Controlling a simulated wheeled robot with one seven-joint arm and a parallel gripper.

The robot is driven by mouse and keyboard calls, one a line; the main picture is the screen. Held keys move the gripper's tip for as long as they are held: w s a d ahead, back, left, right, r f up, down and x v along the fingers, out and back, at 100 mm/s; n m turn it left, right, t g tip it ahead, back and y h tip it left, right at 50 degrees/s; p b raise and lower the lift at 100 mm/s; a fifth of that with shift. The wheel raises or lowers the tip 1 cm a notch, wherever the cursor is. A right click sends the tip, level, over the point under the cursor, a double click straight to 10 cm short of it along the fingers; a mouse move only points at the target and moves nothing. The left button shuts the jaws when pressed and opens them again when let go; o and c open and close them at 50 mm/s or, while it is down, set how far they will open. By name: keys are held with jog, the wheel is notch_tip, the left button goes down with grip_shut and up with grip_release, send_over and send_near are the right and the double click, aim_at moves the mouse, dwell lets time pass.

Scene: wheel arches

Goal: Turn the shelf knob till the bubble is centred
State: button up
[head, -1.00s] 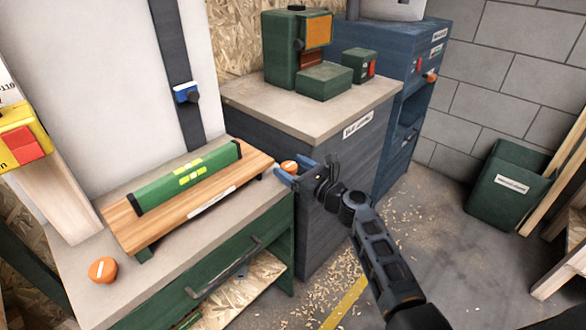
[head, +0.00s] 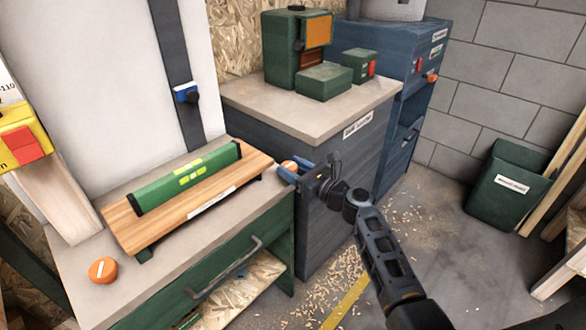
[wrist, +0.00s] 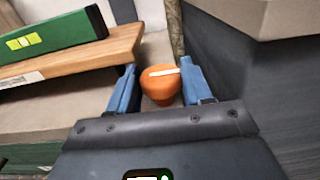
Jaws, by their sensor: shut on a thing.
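The wooden shelf (head: 238,184) sits on the bench top and carries a green spirit level (head: 190,178) with yellow-green vials. The bubble is too small to make out. An orange knob (head: 289,166) with a white mark stands at the shelf's right end; it also shows in the wrist view (wrist: 160,82). My gripper (head: 288,174) has its blue fingers on either side of this knob and is shut on it. In the wrist view the white mark lies nearly crosswise, tilted slightly. A second orange knob (head: 102,270) with a white mark is at the bench's front left.
A green drawer front (head: 222,276) with a dark handle is below the bench top. A dark cabinet (head: 345,170) stands close to the right of my gripper, with green boxes on top. A yellow and red switch box (head: 25,142) is at the left.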

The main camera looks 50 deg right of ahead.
jog(key=shift+d+n+y, duration=0.1)
jog(key=shift+n+y, duration=0.8)
jog(key=shift+y, duration=0.5)
jog(key=o, duration=1)
jog(key=shift+o, duration=0.2)
jog(key=s, duration=0.8)
jog(key=shift+d, duration=0.15)
